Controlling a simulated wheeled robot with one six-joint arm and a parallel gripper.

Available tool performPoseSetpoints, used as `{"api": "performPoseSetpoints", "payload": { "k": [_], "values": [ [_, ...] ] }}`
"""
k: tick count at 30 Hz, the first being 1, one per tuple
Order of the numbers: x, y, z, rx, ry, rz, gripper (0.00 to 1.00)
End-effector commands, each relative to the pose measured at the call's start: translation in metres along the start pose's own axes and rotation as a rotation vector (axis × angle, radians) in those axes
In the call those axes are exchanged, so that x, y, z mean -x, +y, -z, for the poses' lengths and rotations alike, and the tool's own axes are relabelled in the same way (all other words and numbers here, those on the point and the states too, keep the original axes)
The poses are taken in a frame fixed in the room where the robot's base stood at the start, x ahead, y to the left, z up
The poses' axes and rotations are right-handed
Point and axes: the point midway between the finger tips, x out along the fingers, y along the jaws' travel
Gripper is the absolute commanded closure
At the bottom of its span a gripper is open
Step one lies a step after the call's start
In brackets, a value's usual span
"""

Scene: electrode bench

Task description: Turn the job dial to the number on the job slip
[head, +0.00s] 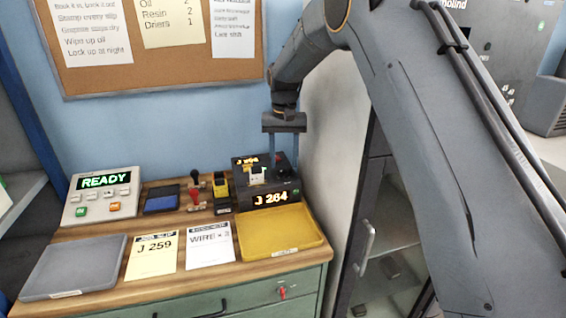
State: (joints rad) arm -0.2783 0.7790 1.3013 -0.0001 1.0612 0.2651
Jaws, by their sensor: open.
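The job slip (152,257) is a yellow sheet lying on the bench top and reads "J 259". A dark box (290,187) at the back right of the bench has a lit front display (271,198) reading "J 264". My gripper (285,157) points down over the box's right part, with its two fingers apart and nothing seen between them. A small dark knob-like part with a bit of red shows between and below the fingers. I cannot tell whether the fingers touch it or surround it.
A yellow tray (282,246) lies in front of the box, beside a white "WIRE" slip (209,262). A grey tray (73,285) is at left. A panel (101,207) reads "READY". Stamps and an ink pad stand behind. A grey cabinet is close on the right.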

Motion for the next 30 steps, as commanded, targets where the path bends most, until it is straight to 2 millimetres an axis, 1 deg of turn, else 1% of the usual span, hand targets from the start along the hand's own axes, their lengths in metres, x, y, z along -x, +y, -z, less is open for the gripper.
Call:
{"api": "performPoseSetpoints", "payload": {
  "k": [3, 6, 10, 16, 17, 21, 24, 30],
  "values": [
    [-0.014, -0.001, -0.001, 0.001, -0.002, -0.001, 0.57],
    [-0.022, -0.002, -0.001, 0.002, -0.002, -0.001, 0.57],
    [-0.026, -0.002, -0.001, 0.004, 0.0, 0.0, 0.57],
    [-0.027, -0.003, -0.001, 0.005, 0.0, 0.0, 0.57],
    [-0.027, -0.003, -0.001, 0.005, 0.0, 0.0, 0.6],
    [-0.027, -0.003, -0.001, 0.005, 0.0, 0.0, 0.84],
    [-0.027, -0.003, -0.001, 0.005, 0.0, 0.0, 0.98],
    [-0.027, -0.003, -0.001, 0.021, 0.0, 0.0, 0.98]
  ]
}}
